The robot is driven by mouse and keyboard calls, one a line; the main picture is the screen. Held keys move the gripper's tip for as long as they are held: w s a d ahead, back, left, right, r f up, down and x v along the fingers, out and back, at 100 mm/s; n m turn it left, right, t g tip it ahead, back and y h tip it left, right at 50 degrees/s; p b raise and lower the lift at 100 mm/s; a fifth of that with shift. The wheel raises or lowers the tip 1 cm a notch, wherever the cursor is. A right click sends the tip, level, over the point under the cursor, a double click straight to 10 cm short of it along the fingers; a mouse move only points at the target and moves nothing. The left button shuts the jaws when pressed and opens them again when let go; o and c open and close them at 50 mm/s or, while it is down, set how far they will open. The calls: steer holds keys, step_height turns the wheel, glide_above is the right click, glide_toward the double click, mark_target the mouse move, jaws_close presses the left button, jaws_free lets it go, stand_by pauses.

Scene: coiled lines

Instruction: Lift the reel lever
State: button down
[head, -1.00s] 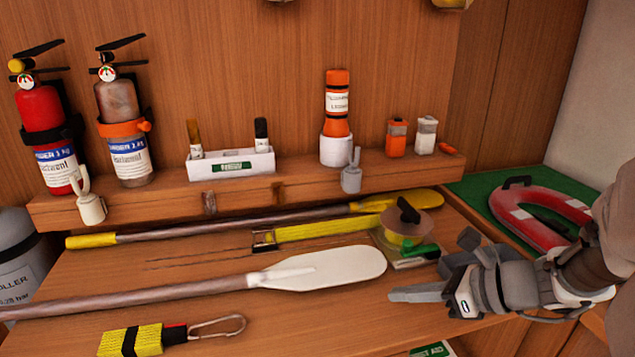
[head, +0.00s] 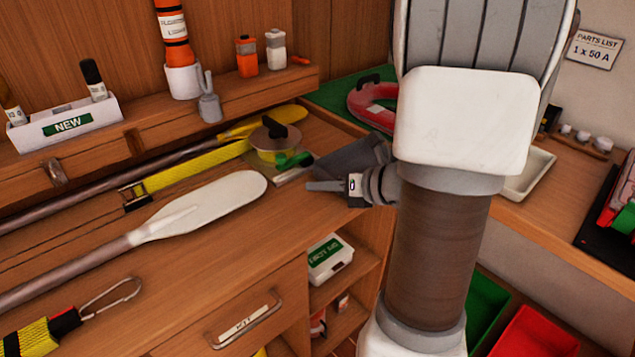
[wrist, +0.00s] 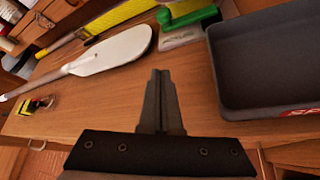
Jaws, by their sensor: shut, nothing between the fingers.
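A reel (head: 268,146) with a clear yellowish drum and a black piece on top sits on the bench past the white paddle tip. A green lever-like handle (head: 293,160) is at its near right side. In the wrist view the green handle (wrist: 188,15) is at the top edge, over a pale base; the rest of the reel is cut off. My gripper (head: 309,186) is a little nearer and to the right of the handle, apart from it. In the wrist view its fingers (wrist: 160,75) are together and empty. I cannot tell whether the handle is raised.
A dark grey tray (wrist: 265,105) lies right of the fingers; it also shows behind my gripper (head: 350,158). A white paddle (head: 205,205) and a yellow strap (head: 190,172) lie to the left. Bare bench lies between paddle and gripper.

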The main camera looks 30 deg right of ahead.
mark_target(280, 170)
steer(key=b+x, duration=0.2)
steer(key=x, duration=0.5)
steer(key=shift+w+a+f, duration=0.15)
steer(key=shift+w+f, duration=0.05)
steer(key=shift+f, duration=0.1)
steer(key=shift+w+d+r, duration=0.15)
steer(key=shift+w+r, duration=0.3)
steer(key=shift+r, duration=0.1)
steer(key=shift+w+d+r, duration=0.2)
steer(key=shift+w+r, duration=0.3)
steer(key=shift+r, duration=0.05)
steer(key=shift+w+d+r, duration=0.15)
steer(key=shift+w+r, duration=0.25)
steer(key=shift+w, duration=0.1)
steer(key=shift+p, duration=0.3)
steer(key=shift+r+y+p, duration=0.25)
steer(key=shift+y+p, duration=0.05)
steer(key=shift+p, duration=0.15)
